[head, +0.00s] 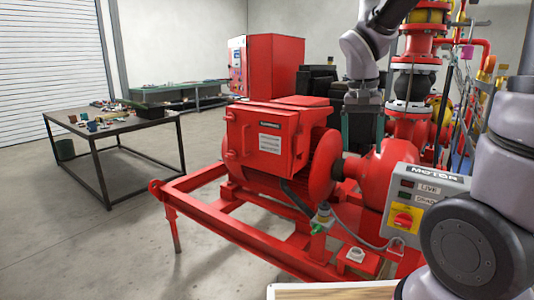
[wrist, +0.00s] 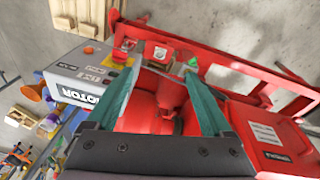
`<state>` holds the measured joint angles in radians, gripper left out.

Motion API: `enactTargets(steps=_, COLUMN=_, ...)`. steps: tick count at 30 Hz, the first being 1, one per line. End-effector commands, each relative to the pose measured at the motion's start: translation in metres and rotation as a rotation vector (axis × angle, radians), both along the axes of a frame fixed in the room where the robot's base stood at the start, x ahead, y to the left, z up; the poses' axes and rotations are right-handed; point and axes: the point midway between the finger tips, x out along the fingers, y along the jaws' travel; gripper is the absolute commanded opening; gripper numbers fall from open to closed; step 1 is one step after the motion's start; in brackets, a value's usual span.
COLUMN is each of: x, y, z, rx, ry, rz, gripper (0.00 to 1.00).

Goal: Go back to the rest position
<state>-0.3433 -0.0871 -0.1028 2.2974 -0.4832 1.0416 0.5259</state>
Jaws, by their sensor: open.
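My gripper (head: 362,146) hangs fingers-down above the red pump coupling area, just right of the red motor (head: 268,140) in the head view. In the wrist view my gripper (wrist: 160,70) has its two teal fingers spread wide, with nothing between them but the red machine below. The grey MOTOR switch box (head: 425,195) with a red rotary knob on a yellow plate stands right of the coupling. The box (wrist: 85,82) also shows at left in the wrist view.
The red skid frame (head: 240,235) runs around the machine's front. Red pipes and valves (head: 412,90) rise close behind and right of my gripper. A dark table with small parts (head: 75,132), a green bench (head: 170,92) and a red cabinet (head: 265,65) stand farther back. Open floor lies at left.

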Motion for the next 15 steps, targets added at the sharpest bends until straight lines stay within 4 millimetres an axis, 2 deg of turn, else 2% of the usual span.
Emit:
enactTargets(steps=1, x=-0.009, y=-0.004, z=0.016, rx=0.046, ry=-0.044, rz=0.000, gripper=0.85)
enactTargets(steps=6, x=-0.039, y=-0.011, z=0.059, rx=0.172, ry=-0.194, rz=0.032, gripper=0.85)
enactTargets(steps=10, x=-0.063, y=-0.013, z=0.087, rx=0.235, ry=-0.324, rz=0.064, gripper=0.85)
enactTargets(steps=15, x=-0.086, y=-0.013, z=0.111, rx=0.271, ry=-0.461, rz=0.101, gripper=0.85)
